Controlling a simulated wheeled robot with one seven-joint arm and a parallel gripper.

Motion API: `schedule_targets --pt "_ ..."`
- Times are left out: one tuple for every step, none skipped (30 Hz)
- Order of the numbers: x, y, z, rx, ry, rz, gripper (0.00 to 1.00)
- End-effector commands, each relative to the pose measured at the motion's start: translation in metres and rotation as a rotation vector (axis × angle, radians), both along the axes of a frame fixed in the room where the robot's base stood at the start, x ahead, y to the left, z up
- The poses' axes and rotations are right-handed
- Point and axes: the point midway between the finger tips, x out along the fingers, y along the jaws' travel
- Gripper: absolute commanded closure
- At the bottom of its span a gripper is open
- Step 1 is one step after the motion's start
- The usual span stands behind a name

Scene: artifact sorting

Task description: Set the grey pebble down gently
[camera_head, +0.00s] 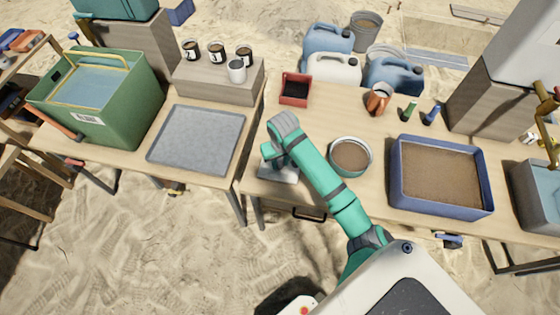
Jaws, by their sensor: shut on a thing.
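My green arm reaches over the table, and my gripper (271,165) is at its far end, low over the table's left front corner. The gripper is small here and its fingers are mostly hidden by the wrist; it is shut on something. The grey pebble cannot be made out; it is hidden at the fingers.
A round bowl of brown sand (350,157) stands right of my arm, and a blue tray of sand (441,177) further right. A small red-rimmed dark box (296,90) stands behind. A grey tray (197,139) lies on the left table, across a narrow gap.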

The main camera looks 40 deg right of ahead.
Motion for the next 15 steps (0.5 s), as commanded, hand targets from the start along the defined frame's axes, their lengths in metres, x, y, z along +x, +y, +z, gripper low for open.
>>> schedule_targets --pt "-0.0003 -0.0002 -0.0012 0.001 0.000 -0.001 0.96" --pt "-0.0004 -0.0003 -0.0022 0.001 0.001 -0.002 0.96" --pt "-0.0005 -0.0004 -0.0033 0.001 0.001 -0.002 0.96" --pt "-0.0005 -0.0006 -0.0036 0.001 0.001 -0.002 0.72" --pt "-0.0005 -0.0007 -0.0033 0.001 0.000 -0.002 0.64" --pt "-0.0006 -0.0008 -0.0032 0.000 0.000 -0.002 0.55" --pt "-0.0007 -0.0008 -0.0032 0.000 0.000 -0.002 0.55" --pt "-0.0007 -0.0008 -0.0032 0.000 0.000 -0.002 0.55" --pt "-0.0007 -0.0008 -0.0031 0.000 0.000 -0.002 0.55" --pt "-0.0006 -0.0008 -0.0031 0.000 0.000 -0.002 0.55" --pt "-0.0006 -0.0008 -0.0031 0.000 0.000 -0.002 0.55" --pt "-0.0005 -0.0007 -0.0031 0.000 0.000 -0.002 0.55" --pt "-0.0006 -0.0007 -0.0030 0.000 0.000 -0.002 0.55" --pt "-0.0005 -0.0006 -0.0030 0.000 0.000 -0.002 0.55" --pt "-0.0005 -0.0007 -0.0024 0.000 0.000 -0.001 0.55"
